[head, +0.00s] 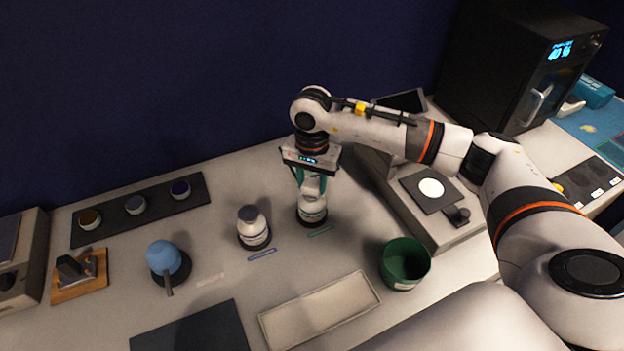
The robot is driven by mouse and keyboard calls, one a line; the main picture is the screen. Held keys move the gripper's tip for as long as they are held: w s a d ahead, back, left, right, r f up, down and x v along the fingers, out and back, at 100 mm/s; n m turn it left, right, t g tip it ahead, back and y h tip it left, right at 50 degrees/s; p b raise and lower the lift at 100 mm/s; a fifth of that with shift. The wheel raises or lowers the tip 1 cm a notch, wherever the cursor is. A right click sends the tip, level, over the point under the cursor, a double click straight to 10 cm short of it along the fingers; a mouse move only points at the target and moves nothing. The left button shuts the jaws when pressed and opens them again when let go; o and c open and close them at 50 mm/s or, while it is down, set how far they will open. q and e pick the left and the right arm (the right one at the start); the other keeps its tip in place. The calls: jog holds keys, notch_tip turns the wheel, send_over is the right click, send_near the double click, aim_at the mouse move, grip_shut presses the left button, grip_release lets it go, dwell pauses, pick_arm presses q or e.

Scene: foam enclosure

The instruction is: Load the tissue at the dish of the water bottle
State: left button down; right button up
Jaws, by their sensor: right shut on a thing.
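My right gripper (312,183) points straight down near the middle of the bench and is shut on a white bottle (313,208). The bottle is upright, at or just above a dark round dish (300,219); I cannot tell whether they touch. The gripper hides the bottle's top. A second white bottle with a grey cap (253,227) stands on another dark dish to the left. A rounded blue thing (163,257), perhaps crumpled tissue, sits on a dark dish with a short handle further left. No other tissue is recognizable. My left gripper is not in view.
A green cup (404,265) and an empty shallow tray (318,312) are in front. A dark strip with several small jars (136,206) lies at back left. A scale-like device (445,215) stands right, under my arm. Small coloured strips lie before the dishes.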

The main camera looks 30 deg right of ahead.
aim_at(312, 184)
jog(key=shift+f+b, duration=0.35)
jog(key=shift+f, duration=0.1)
dwell(0.6)
jog(key=shift+s+f+b, duration=0.1)
jog(key=shift+b, duration=0.3)
dwell(1.2)
jog(key=shift+r+p, duration=1.5)
jog(key=shift+r, duration=2.1)
jog(key=shift+f, duration=0.1)
